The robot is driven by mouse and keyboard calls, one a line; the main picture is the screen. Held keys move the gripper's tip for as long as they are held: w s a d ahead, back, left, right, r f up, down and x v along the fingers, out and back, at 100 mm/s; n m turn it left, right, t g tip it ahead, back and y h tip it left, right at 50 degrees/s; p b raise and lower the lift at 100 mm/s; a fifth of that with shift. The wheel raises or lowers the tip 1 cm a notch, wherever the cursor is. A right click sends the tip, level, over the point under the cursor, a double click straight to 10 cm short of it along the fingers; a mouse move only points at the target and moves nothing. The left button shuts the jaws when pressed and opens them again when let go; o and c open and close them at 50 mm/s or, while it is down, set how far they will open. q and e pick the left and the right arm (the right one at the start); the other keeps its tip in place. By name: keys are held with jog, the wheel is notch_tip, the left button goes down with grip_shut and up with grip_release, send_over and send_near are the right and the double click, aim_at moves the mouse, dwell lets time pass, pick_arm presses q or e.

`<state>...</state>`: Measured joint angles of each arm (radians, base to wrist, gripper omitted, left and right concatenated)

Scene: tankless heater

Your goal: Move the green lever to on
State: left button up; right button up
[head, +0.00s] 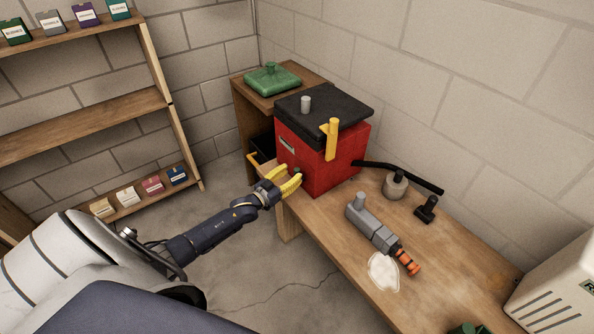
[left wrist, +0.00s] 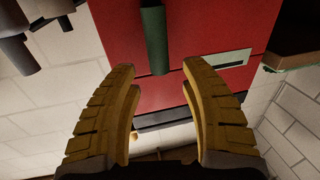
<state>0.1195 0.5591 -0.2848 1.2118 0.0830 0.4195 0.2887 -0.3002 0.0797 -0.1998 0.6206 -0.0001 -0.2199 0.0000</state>
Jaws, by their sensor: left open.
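The green lever (left wrist: 154,40) sticks out from the front of the red box (left wrist: 215,28) in the left wrist view. In the head view only a small dark green bit of the lever (head: 297,170) shows by the red box (head: 325,165), close to my fingers. My left gripper (head: 287,178) has yellow fingers and is open and empty in front of the box. In the left wrist view its fingertips (left wrist: 158,72) stand apart on either side of the lever's free end, with gaps visible. My right gripper is not in view.
A black lid (head: 325,110) and a yellow lever (head: 332,140) are on the box. A grey tool with an orange end (head: 370,228) and a white patch (head: 383,272) lie on the wooden bench (head: 450,270). A shelf (head: 80,125) stands left, with open floor between.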

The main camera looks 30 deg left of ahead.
aim_at(295, 172)
pick_arm(q)
jog(key=shift+w+d, duration=0.15)
jog(key=shift+w, duration=0.75)
jog(key=shift+w+d, duration=0.15)
jog(key=shift+w, duration=0.7)
grip_shut()
